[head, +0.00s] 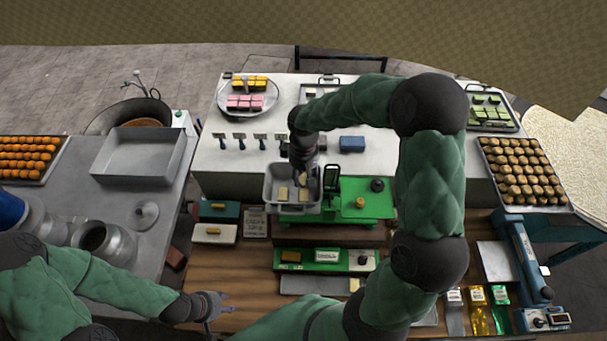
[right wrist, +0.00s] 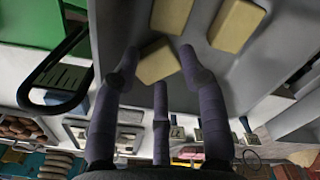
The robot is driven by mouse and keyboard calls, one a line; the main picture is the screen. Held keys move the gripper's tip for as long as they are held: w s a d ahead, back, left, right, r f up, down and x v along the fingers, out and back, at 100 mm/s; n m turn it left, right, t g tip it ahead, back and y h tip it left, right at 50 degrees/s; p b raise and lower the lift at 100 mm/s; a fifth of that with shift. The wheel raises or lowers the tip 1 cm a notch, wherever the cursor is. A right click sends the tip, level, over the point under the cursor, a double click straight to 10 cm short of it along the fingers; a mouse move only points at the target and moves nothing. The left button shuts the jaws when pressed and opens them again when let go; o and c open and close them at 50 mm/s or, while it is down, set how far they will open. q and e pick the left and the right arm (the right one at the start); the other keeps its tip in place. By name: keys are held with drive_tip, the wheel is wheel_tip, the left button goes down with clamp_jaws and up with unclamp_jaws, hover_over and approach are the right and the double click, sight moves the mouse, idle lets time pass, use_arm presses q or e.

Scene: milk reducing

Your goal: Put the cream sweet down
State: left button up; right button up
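My right gripper (head: 303,168) reaches down into a grey tray (head: 271,190) on the green scale (head: 365,200). Cream sweets (head: 283,193) lie in this tray. In the right wrist view my right gripper (right wrist: 159,62) has its three fingertips around one cream sweet (right wrist: 158,62); whether they press on it is unclear. This sweet sits turned beside two other cream sweets, one at the top (right wrist: 171,15) and one at the upper right (right wrist: 238,25). My left gripper (head: 228,302) is open and empty at the wooden table's left part.
A plate of pink and yellow sweets (head: 262,92) stands at the back left. A blue block (head: 352,144) and several small tools (head: 241,142) lie on the white table. A black handle (head: 331,180) rises beside the tray. My right arm hides part of the right side.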

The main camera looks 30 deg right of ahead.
sight(304, 179)
use_arm(q)
drive_tip(key=shift+r, duration=0.1)
use_arm(e)
drive_tip(key=shift+r, duration=0.1)
drive_tip(key=shift+r+p, duration=0.55)
drive_tip(key=shift+p, duration=0.05)
use_arm(q)
drive_tip(key=shift+f+b, duration=0.45)
drive_tip(key=shift+b, duration=0.55)
use_arm(e)
wheel_tip(304, 179, up, 12)
drive_tip(key=shift+f, duration=0.1)
idle(1.5)
